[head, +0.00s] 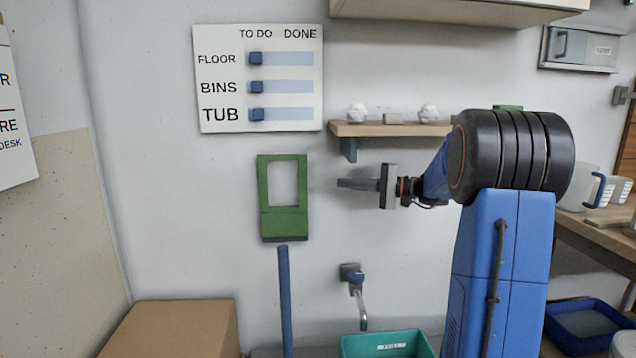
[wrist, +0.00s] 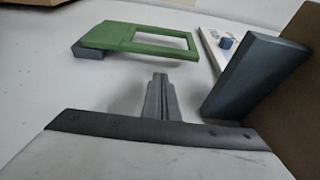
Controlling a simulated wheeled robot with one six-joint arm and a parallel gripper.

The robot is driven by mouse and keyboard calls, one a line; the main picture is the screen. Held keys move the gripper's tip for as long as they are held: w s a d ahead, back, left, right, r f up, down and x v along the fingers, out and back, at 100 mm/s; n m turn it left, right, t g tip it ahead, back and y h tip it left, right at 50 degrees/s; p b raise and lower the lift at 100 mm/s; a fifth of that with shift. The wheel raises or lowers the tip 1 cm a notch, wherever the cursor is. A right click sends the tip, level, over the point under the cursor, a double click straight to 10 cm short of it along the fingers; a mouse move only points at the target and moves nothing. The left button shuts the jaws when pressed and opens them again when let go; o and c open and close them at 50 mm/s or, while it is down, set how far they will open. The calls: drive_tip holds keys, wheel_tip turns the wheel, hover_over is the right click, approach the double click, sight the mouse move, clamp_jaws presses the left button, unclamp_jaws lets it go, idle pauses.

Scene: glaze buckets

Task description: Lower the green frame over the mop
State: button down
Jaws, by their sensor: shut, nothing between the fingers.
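The green frame (head: 263,212) is upright on the white wall in the head view, with a rectangular opening and a dark lower edge. In the wrist view the green frame (wrist: 118,44) lies beyond my fingers, with a grey-blue block at its left end. A blue pole (head: 284,300), which looks like the mop's handle, stands just below the frame; its lower end is out of view. My gripper (head: 342,184) is to the right of the frame, pointing left at it, with a gap between them. In the wrist view its fingers (wrist: 159,82) are together and empty.
A wooden shelf (head: 385,130) on a blue-grey bracket (head: 348,150) is just above my gripper; the bracket also looms close in the wrist view (wrist: 250,70). A sign board (head: 220,95) hangs above the frame. A tap (head: 356,280), teal tub (head: 385,345) and cardboard box (head: 175,330) are below.

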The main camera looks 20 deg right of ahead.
sight(316, 181)
drive_tip(key=x, duration=1)
drive_tip(key=shift+s, duration=0.1)
idle(0.3)
